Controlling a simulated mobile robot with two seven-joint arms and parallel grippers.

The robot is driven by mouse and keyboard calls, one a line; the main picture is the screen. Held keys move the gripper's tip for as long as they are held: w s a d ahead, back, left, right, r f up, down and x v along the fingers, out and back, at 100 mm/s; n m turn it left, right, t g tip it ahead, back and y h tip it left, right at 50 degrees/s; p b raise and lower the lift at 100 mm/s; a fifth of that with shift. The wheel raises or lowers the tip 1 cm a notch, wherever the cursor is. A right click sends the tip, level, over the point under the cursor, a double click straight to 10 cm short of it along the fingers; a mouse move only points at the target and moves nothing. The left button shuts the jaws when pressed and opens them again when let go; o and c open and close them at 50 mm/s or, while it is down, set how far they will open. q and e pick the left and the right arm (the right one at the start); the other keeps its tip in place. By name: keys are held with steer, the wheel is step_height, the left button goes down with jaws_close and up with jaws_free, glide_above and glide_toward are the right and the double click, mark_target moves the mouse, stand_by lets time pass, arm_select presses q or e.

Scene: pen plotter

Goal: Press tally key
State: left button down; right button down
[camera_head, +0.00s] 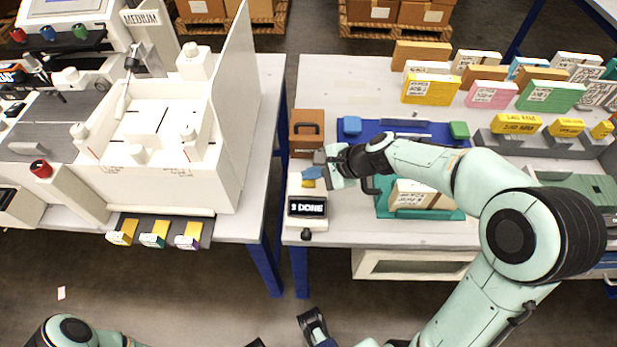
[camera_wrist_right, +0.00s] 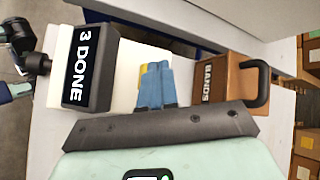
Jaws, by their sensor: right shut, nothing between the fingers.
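The tally counter (camera_head: 306,222) is a white box at the left end of the right table. Its black display (camera_wrist_right: 88,68) reads "3 DONE". A yellow key (camera_head: 308,183) shows on the counter's top, behind the display. In the right wrist view the yellow key (camera_wrist_right: 143,70) is mostly hidden behind my blue fingertips. My right gripper (camera_head: 313,172) is shut and empty, its tips over or at the key. I cannot tell whether they touch it. Dark parts at the bottom middle of the head view may belong to my left gripper, but its fingers are not clear.
A brown "BANDS" box (camera_wrist_right: 222,80) with a dark handle stands just behind the counter. A dark knob (camera_head: 307,235) sits at the counter's front. A blue mat (camera_head: 425,130) and a teal tray (camera_head: 450,213) with a packet lie to the right. A white machine (camera_head: 150,150) fills the left table.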

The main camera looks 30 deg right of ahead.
mark_target(312, 181)
steer(key=shift+f, duration=0.3)
stand_by(0.5)
steer(key=shift+r+p, duration=0.8)
steer(key=shift+r, duration=0.25)
step_height(312, 181, up, 5)
steer(key=p, duration=0.4)
steer(key=shift+p, duration=0.4)
